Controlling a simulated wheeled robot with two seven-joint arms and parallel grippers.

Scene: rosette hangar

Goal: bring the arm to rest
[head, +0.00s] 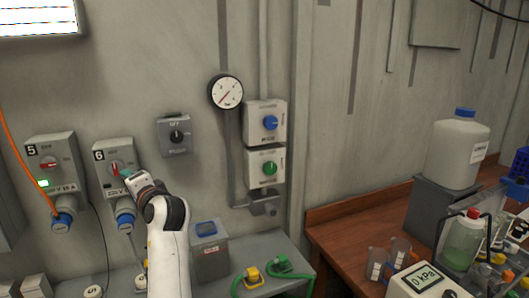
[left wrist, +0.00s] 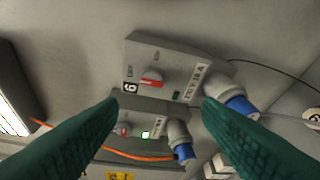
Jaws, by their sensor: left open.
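My left arm rises from the bottom of the head view. Its left gripper (head: 124,174) is in front of the grey switch box marked 6 (head: 101,155), close to its red switch. In the left wrist view the two dark green fingers of the gripper (left wrist: 160,104) are spread wide with nothing between them. Box 6 (left wrist: 150,58) shows beyond the fingertips with its red switch (left wrist: 152,79); its small lamp looks dark green. Whether a finger touches the box I cannot tell. My right gripper is not in view.
Box 5 (head: 60,150), left of box 6, has a lit green lamp and an orange cable. A black-knobbed box (head: 174,134), a gauge (head: 226,92) and two button boxes are on the wall. A brown bench (head: 335,232) with bottles and beakers stands at right.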

